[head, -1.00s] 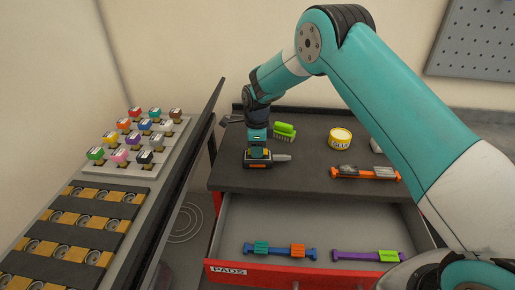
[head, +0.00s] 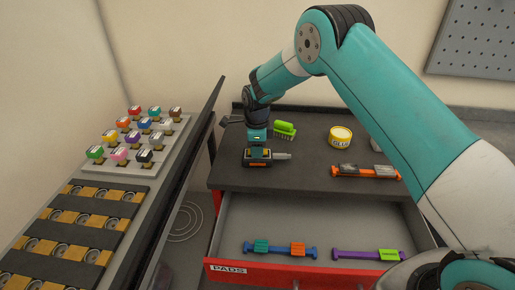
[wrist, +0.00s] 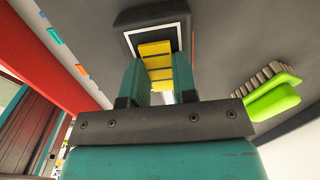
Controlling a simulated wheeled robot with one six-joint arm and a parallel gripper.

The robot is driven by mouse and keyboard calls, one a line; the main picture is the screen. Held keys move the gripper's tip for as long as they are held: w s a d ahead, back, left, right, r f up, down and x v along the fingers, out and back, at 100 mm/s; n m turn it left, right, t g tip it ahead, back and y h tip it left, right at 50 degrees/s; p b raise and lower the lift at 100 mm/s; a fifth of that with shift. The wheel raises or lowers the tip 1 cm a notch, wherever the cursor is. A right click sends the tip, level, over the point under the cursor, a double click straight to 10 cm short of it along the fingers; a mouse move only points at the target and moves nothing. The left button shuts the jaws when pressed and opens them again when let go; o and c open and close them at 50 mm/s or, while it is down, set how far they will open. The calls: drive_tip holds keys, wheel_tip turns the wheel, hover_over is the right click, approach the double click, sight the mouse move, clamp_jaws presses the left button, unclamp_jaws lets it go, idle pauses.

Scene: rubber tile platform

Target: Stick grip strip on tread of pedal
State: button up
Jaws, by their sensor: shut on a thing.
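My gripper (head: 258,154) is low over the black pedal (head: 262,164) on the dark worktop. A silver shaft sticks out from the pedal to the right. In the wrist view my teal fingers (wrist: 157,85) are shut on the yellow, segmented grip strip (wrist: 156,58). I cannot tell whether the strip touches the tread. In the head view the strip is mostly hidden by my gripper.
A green brush (head: 284,129), a yellow tin (head: 340,136) and an orange holder with grey pads (head: 350,170) stand on the worktop. Below, an open drawer (head: 300,215) marked PADS holds a blue bar (head: 278,248) and a purple bar (head: 350,254). A knob tray (head: 113,168) is left.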

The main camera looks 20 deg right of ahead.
drive_tip(key=o, duration=0.9)
wheel_tip(320, 180, up, 17)
drive_tip(key=shift+r+b, duration=0.2)
drive_tip(key=shift+b, duration=1)
